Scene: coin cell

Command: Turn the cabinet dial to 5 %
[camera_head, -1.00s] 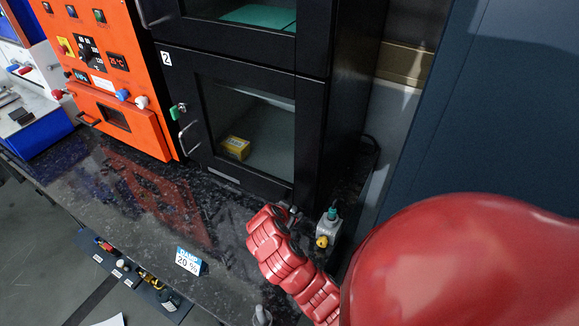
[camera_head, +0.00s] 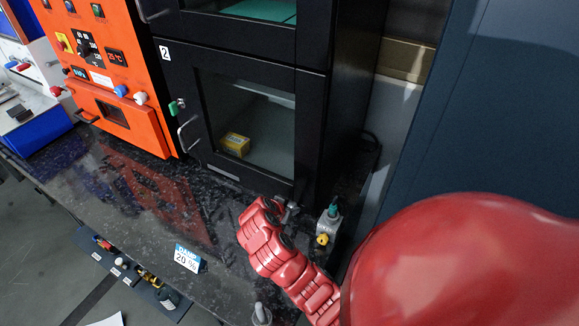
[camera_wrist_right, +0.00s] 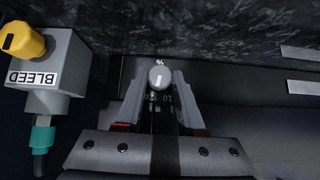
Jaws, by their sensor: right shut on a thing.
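The dial (camera_wrist_right: 159,77) is a small grey round knob with a pale pointer mark, low on the front of the black cabinet (camera_head: 312,130). In the right wrist view, a "10" and a "%" mark show close to the knob. My right gripper (camera_wrist_right: 160,92) is shut on the dial, one finger on each side of it. In the head view my right gripper (camera_head: 288,212) is at the cabinet's lower right corner, and my red wrist partly covers that area. The dial's full scale is hidden, so I cannot read its exact setting. My left gripper is not in view.
A grey "BLEED" box (camera_wrist_right: 58,68) with a yellow knob stands close beside the gripper. A "20 %" card (camera_head: 187,258) stands on the dark worktop (camera_head: 120,210). A yellow box (camera_head: 236,145) sits behind the cabinet's glass door. An orange unit (camera_head: 110,70) stands left.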

